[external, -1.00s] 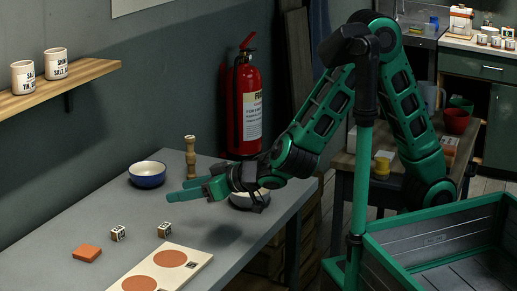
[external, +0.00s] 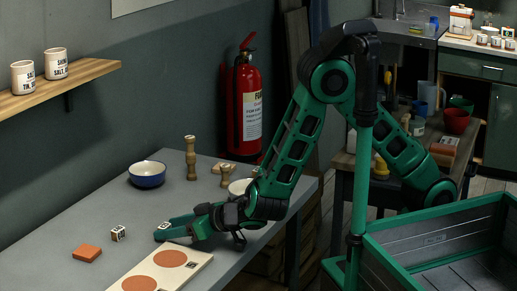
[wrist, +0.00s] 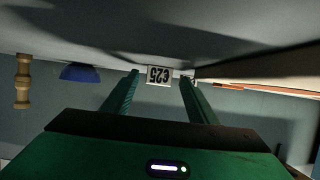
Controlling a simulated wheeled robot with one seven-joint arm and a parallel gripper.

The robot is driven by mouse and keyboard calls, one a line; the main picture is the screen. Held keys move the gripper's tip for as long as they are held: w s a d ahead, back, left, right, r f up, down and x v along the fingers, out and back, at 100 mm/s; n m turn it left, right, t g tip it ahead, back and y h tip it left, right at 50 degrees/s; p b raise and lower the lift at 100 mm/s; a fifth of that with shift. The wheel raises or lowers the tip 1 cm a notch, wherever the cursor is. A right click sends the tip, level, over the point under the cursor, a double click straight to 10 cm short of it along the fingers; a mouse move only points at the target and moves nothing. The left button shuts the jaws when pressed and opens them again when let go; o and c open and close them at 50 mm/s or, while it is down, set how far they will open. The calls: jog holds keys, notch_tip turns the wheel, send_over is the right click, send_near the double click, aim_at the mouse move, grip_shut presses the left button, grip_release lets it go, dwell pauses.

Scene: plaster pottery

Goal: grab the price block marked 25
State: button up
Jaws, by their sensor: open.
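The price block marked 25 (wrist: 159,76) shows upside down in the wrist view, between and slightly beyond the tips of my two green fingers. In the external view this small white-and-brown block (external: 164,226) is partly hidden by my fingers. My gripper (external: 168,231) is low over the grey table, pointing left. In the wrist view my gripper (wrist: 158,78) is open, with a finger on each side of the block and gaps between. I cannot tell how far the block is inside the jaws. A second small block (external: 118,233) stands to the left; its marking is unreadable.
A cream board (external: 200,264) with terracotta discs lies close in front of my gripper. An orange block (external: 87,253) lies at left. A blue bowl (external: 147,174), a wooden turned piece (external: 191,160) and a pale bowl (external: 240,187) stand farther back.

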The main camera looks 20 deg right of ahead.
jog(key=shift+x, duration=1.05)
jog(key=shift+w+d+r, duration=0.1)
jog(key=shift+r, duration=0.05)
jog(key=c, duration=1.1)
jog(key=shift+r, duration=0.2)
